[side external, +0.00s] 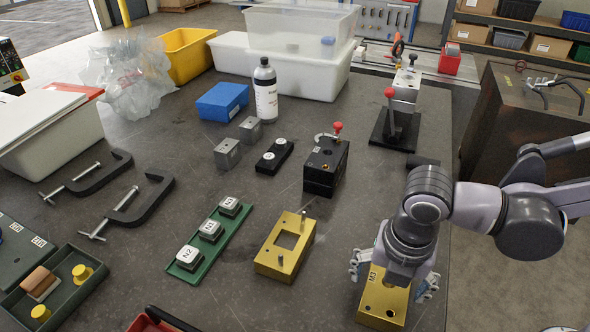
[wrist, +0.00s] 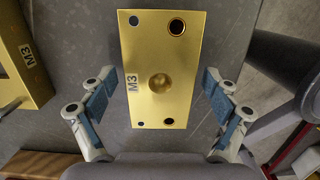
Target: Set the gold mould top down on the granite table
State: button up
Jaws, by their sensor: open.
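The gold mould top (side external: 382,304), marked M3, appears to lie flat on the granite table (side external: 330,215) near its right edge. Its far part is hidden under my gripper (side external: 393,276) in the side view. In the wrist view the gold mould top (wrist: 160,45) lies between the fingers of my gripper (wrist: 158,97). The fingers are open, with a visible gap on each side of the plate. The gold mould base (side external: 270,262), with a rectangular pocket and upright pins, stands apart to the left; its edge shows in the wrist view (wrist: 38,75).
A black block with a red knob (side external: 325,168) stands behind the gold base. A green tray with stamped blocks (side external: 215,252) lies to the left. A toggle press (side external: 392,125) stands farther back. The table's right edge is close to the gold top.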

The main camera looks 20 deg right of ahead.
aim_at(388, 290)
notch_tip(388, 290, up, 12)
jog(key=s+a+f, duration=0.1)
jog(key=w+d+f+m+t, duration=0.2)
jog(key=w+d+m+t, duration=0.1)
jog(key=d+m, duration=0.8)
jog(key=w+d+f+m+t+y, duration=0.1)
jog(key=w+d+f+m+t, duration=0.2)
jog(key=d+m, duration=0.8)
jog(key=m, duration=0.5)
